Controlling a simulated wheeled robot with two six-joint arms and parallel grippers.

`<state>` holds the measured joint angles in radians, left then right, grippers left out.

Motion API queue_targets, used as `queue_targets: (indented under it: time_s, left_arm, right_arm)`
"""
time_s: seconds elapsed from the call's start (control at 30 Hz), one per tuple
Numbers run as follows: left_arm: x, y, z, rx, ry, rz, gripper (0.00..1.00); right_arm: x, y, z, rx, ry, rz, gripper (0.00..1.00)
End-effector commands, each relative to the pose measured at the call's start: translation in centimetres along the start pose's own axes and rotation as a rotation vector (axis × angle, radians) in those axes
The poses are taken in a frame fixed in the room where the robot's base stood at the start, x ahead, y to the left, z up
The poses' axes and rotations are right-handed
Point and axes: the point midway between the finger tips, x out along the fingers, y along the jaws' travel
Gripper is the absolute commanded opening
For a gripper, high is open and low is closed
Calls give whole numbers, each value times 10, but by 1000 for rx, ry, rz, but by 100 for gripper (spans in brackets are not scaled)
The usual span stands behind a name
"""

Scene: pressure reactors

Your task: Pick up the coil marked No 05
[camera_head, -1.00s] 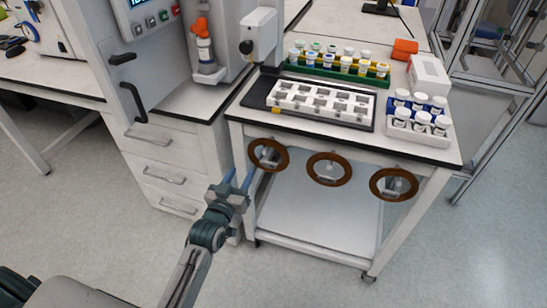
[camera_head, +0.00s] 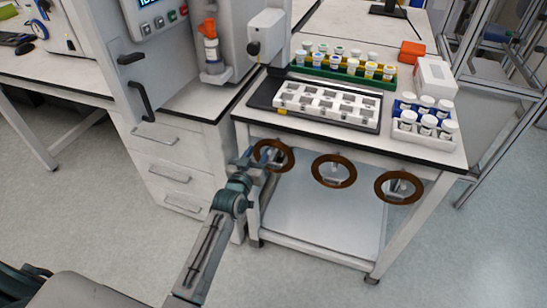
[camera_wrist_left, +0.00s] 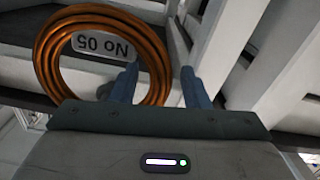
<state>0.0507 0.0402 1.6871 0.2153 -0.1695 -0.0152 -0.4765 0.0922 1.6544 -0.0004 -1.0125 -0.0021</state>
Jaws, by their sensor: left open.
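The coil marked No 05 (camera_head: 291,158) is the leftmost of three copper-brown coils hung along the front of the cart. In the left wrist view the coil (camera_wrist_left: 45,55) fills the upper left, its label upside down. My left gripper (camera_head: 257,163) is at this coil, open. In the left wrist view the gripper (camera_wrist_left: 159,68) has one finger over the ring's opening and the other right of the ring, with the right rim showing between them. I cannot tell whether they touch it. My right gripper is not in view.
A middle coil (camera_head: 334,187) and a right coil (camera_head: 398,203) hang beside it. The white cart (camera_head: 420,158) carries a white block rack (camera_head: 330,112), a green vial rack (camera_head: 330,76) and a tray of white-capped bottles (camera_head: 420,139). A drawer cabinet (camera_head: 170,155) stands left.

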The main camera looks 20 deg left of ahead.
Motion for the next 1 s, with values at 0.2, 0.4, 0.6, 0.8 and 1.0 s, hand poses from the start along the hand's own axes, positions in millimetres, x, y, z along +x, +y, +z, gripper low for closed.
queue_targets:
  time_s: [0.2, 0.4, 0.6, 0.8, 1.0]
  left_arm:
    - [0, 0, 0, 0, 0, 0, 3]
    - [0, 0, 0, 0, 1, 0, 0]
    - [0, 1, -5, 0, 2, 1, 0]
    - [0, 4, -26, 1, 3, 1, 0]
    - [-30, 16, -35, -2, 0, 0, 0]
  right_arm:
    - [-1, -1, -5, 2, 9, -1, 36]
    - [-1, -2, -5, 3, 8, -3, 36]
    - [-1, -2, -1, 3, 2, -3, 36]
    - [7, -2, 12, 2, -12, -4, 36]
    - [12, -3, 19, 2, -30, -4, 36]
